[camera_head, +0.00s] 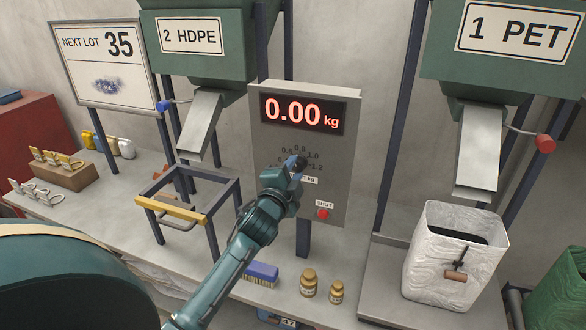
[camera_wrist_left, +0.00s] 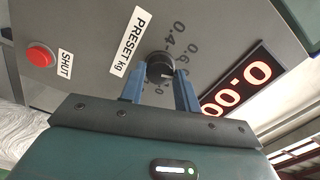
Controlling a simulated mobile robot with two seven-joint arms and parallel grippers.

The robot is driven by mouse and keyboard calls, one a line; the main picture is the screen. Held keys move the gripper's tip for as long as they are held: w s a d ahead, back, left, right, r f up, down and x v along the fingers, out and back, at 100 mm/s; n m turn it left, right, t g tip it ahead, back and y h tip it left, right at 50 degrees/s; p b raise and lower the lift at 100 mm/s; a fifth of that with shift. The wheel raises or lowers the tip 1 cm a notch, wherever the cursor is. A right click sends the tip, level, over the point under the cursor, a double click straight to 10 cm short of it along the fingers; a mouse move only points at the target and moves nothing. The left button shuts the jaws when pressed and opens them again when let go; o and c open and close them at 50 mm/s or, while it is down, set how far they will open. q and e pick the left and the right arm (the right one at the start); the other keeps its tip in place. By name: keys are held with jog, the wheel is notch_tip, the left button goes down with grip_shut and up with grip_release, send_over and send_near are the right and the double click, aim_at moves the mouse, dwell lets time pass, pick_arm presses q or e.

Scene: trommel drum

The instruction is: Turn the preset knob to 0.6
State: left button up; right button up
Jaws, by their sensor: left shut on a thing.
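The black preset knob (camera_wrist_left: 159,62) is on the grey control panel (camera_head: 262,200), below the red display (camera_head: 302,113), which reads 0.00 kg. My left gripper (camera_head: 294,166) reaches the panel from below. In the wrist view its two blue fingers (camera_wrist_left: 160,80) are shut on the knob, one at each side. Numbers ring the knob; 0.4 and 0.6 can be read in the wrist view, and 0.8, 1.0 and 1.2 in the head view. The gripper hides part of the scale, and I cannot tell where the knob points. My right gripper is out of view.
A red SHUT button (camera_head: 323,213) sits low on the panel. A dark frame with a yellow bar (camera_head: 172,208) stands left of my arm. A white bag (camera_head: 428,260) stands right.

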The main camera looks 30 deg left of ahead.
pick_arm(q)
jog(key=n+p, duration=0.2)
jog(key=n, duration=0.4)
jog(key=shift+f, duration=0.1)
dwell(0.4)
jog(key=o, duration=1)
jog(key=shift+s, duration=0.15)
jog(key=b+v, duration=0.1)
jog(key=v, duration=1.2)
jog(key=shift+d+b, duration=0.15)
jog(key=shift+b, duration=0.25)
